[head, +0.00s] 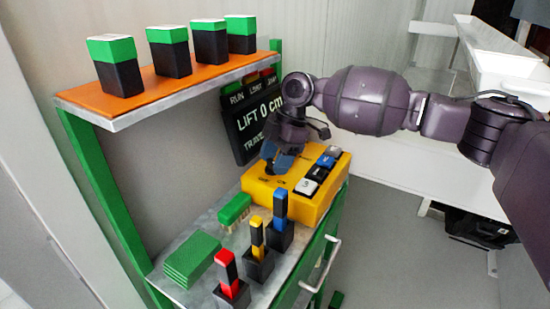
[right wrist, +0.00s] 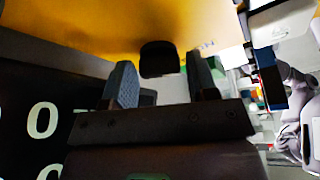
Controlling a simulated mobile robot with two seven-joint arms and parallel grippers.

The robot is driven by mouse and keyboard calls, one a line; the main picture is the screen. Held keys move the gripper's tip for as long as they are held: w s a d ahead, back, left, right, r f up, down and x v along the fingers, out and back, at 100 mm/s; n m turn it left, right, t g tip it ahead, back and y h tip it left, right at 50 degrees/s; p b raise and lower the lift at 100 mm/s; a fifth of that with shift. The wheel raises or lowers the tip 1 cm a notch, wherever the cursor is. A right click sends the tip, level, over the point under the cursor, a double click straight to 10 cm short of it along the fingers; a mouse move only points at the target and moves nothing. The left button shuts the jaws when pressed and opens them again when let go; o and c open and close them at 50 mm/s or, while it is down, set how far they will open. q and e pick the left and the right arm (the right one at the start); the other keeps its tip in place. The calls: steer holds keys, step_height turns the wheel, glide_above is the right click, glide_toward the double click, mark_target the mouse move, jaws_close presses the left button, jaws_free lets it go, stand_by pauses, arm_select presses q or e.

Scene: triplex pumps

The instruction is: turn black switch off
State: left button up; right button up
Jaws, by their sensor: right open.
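A yellow control box (head: 318,208) stands on the bench in the head view. My right gripper (head: 277,168) hangs over its far left part, fingers pointing down. The right wrist view shows a black switch (right wrist: 159,58) on the yellow face, between the two spread grey-blue fingers of the gripper (right wrist: 161,72). A gap shows on both sides of the switch. In the head view the gripper hides this switch. Whether the switch stands on or off cannot be told. My left gripper is not in view.
Several rocker switches (head: 307,187) line the box's right side. A black display reading "LIFT 0 cm" (head: 252,118) stands behind. An orange shelf (head: 135,107) holds green-topped blocks.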

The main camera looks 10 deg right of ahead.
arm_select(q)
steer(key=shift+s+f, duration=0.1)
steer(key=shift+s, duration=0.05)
arm_select(e)
steer(key=shift+c, duration=0.4)
